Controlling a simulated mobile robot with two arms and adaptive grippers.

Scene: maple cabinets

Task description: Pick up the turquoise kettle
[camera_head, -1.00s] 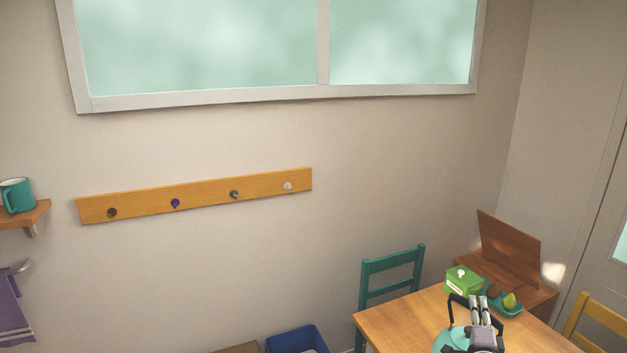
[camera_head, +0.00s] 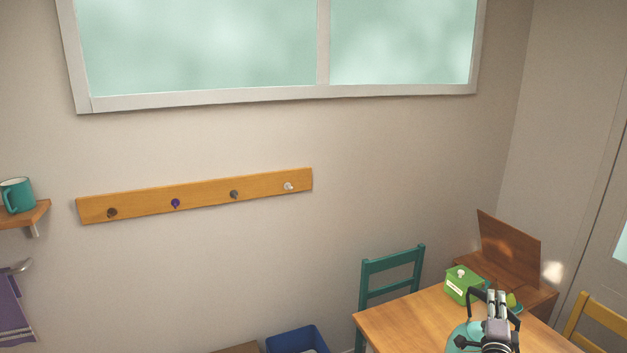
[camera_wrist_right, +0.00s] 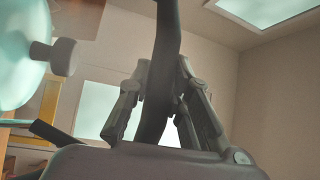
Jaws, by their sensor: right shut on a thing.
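The turquoise kettle (camera_head: 457,332) is at the bottom of the head view, at the wooden table, with its dark handle arched above it. My right gripper (camera_head: 496,297) is at the handle and partly hides the kettle. In the right wrist view my gripper (camera_wrist_right: 158,92) is shut on the dark handle (camera_wrist_right: 160,70), which passes between the two fingers. The kettle's turquoise body and dark knob (camera_wrist_right: 62,57) show at the left there. I cannot tell whether the kettle's base touches the table. My left gripper is not in view.
A brown open-lidded box (camera_head: 510,248) stands farther back. A teal chair (camera_head: 391,265) and a yellow chair (camera_head: 603,313) flank the table. The table's left part is clear.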

